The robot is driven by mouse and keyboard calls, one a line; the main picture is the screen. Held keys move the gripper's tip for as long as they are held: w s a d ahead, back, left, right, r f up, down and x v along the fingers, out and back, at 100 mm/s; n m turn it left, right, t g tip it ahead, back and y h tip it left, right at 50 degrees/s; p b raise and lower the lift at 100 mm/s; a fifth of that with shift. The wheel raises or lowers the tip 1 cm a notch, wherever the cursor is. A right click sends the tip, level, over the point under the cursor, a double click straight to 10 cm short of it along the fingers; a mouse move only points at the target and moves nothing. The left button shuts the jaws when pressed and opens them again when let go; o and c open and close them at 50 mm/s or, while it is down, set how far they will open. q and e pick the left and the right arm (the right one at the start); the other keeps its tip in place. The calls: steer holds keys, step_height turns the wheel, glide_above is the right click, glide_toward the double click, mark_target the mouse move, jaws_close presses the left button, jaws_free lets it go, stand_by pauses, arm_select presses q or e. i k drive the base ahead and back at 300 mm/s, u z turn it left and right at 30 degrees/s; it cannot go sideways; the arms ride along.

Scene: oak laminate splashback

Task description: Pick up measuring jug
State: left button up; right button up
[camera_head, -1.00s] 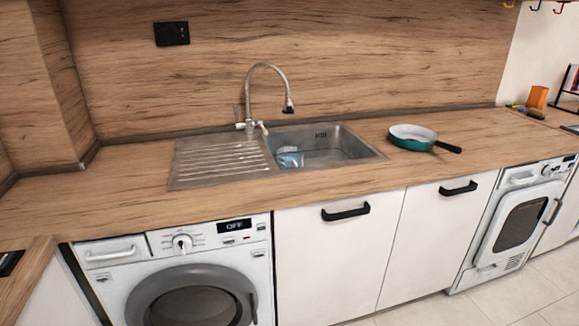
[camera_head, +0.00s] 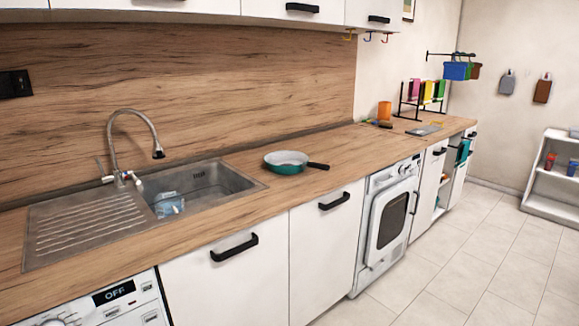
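A clear, bluish container (camera_head: 170,204), which looks like the measuring jug, sits in the basin of the metal sink (camera_head: 222,203), at the basin's left side. It is small in the picture and partly hidden by the basin's front edge, so I cannot tell its exact pose. Neither of my grippers shows in the head view.
A teal frying pan (camera_head: 287,168) stands on the wooden counter right of the sink, its black handle pointing right. The curved tap (camera_head: 137,115) rises behind the basin. Washing machines (camera_head: 385,226) and white cupboards are below. The tiled floor (camera_head: 470,265) at right is clear.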

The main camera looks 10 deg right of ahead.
mark_target(172, 213)
steer(key=u, duration=1.1)
steer(key=i, duration=0.95)
steer(key=z, duration=0.75)
